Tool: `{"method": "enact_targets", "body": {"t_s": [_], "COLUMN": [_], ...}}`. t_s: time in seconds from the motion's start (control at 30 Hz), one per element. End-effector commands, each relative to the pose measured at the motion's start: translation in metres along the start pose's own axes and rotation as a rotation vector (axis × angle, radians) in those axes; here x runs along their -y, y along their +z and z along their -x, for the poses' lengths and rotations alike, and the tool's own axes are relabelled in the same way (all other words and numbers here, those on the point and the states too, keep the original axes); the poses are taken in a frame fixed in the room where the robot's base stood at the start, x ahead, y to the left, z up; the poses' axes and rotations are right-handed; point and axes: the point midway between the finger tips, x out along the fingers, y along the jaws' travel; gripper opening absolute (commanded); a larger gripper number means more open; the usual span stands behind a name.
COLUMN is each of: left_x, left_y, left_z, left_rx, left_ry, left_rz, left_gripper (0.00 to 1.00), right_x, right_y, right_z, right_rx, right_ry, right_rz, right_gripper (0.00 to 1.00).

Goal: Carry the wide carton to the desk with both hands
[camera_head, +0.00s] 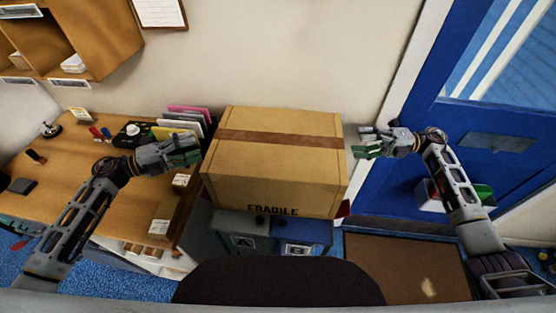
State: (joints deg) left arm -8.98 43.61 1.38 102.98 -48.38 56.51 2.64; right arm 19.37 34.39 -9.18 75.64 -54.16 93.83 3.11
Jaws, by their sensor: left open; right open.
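The wide carton (275,165) is a brown box with a darker tape strip and the word FRAGILE on its front. It is in the middle of the head view, above two bins marked A and B; what bears its underside is hidden. The wooden desk (60,180) is to its left. My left gripper (192,152) is open beside the carton's left side, close to it; I cannot tell if they touch. My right gripper (366,143) is open to the right of the carton, with a small gap between them.
Folders (190,115), a bell (49,129), a stapler-like dark item (23,186) and small boxes (165,223) take up parts of the desk. A grey bin (240,238) and a blue bin (302,235) stand below the carton. A blue door (480,150) and brown mat (405,268) are at right.

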Motion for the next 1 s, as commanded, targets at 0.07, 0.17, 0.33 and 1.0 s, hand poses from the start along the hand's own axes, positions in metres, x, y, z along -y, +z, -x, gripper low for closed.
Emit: {"method": "enact_targets", "body": {"t_s": [0.07,0.17,0.33,1.0], "left_x": [0.001,0.001,0.001,0.0], "left_y": [0.0,0.0,0.0,0.0], "left_z": [-0.009,-0.021,-0.039,-0.058], "left_rx": [0.0,-0.001,0.0,0.0], "left_ry": [-0.003,-0.002,-0.002,-0.001], "left_rz": [-0.002,-0.001,-0.002,0.0], "left_gripper": [0.58,0.58,0.58,0.54], "right_x": [0.0,0.0,0.0,0.0], "right_y": [0.0,0.0,0.0,0.0], "right_z": [-0.009,-0.021,-0.039,-0.058], "right_rx": [0.0,-0.001,-0.001,0.001], "right_ry": [0.002,0.002,0.003,0.001], "right_rz": [0.0,-0.001,0.0,-0.001], "right_gripper": [0.58,0.58,0.58,0.54]}}
